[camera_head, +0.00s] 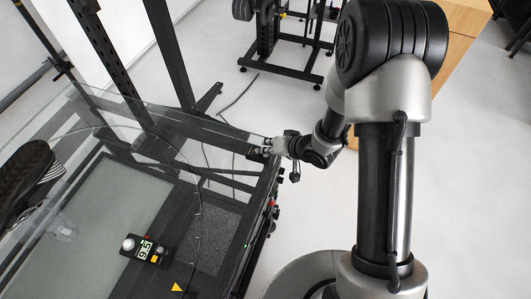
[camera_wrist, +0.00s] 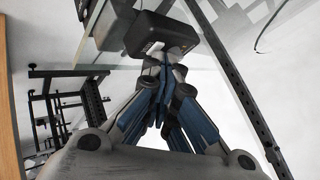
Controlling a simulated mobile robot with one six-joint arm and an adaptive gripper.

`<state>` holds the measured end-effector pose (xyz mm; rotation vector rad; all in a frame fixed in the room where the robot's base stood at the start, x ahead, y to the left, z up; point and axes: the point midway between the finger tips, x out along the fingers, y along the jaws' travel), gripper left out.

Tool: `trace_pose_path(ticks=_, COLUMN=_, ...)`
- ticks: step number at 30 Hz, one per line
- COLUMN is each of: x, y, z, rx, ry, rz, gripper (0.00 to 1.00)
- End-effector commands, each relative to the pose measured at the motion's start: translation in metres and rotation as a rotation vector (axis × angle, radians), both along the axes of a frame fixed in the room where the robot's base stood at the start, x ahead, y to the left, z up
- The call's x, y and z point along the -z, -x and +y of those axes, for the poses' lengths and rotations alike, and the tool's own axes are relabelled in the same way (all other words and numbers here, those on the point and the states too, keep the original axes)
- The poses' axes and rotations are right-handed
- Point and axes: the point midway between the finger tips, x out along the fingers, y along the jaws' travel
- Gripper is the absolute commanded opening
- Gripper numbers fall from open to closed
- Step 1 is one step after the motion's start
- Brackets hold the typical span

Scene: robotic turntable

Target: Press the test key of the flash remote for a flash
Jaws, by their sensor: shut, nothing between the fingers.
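A small black box, apparently the flash remote (camera_wrist: 165,33), fills the top middle of the wrist view, with small orange marks on its face. In the head view it is a small dark shape (camera_head: 254,153) at the glass corner. My gripper (camera_head: 267,150) is shut and empty, its tips right at this box. In the wrist view the fingertips (camera_wrist: 164,62) meet in front of the box's lower face; I cannot tell whether they touch it, and they hide part of that face.
A black control box (camera_head: 145,250) with a pale knob, a lit display and an orange key lies on the turntable's frame. A dark shoe (camera_head: 28,180) is on the glass at left. Black posts (camera_head: 172,55) rise behind. A wooden desk (camera_head: 462,25) is at upper right.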

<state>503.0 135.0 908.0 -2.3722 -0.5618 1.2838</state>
Motion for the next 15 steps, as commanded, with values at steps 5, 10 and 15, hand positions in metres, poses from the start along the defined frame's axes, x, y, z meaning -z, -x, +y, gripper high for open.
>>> trace_pose_path(ticks=5, x=0.000, y=0.000, z=0.000, rx=-0.001, ry=0.001, rz=0.002, gripper=0.00)
trace_pose_path(ticks=10, x=-0.003, y=0.001, z=0.000, rx=-0.001, ry=0.001, rz=0.002, gripper=0.00)
trace_pose_path(ticks=15, x=-0.012, y=0.001, z=0.000, rx=-0.001, ry=0.001, rz=0.002, gripper=0.00)
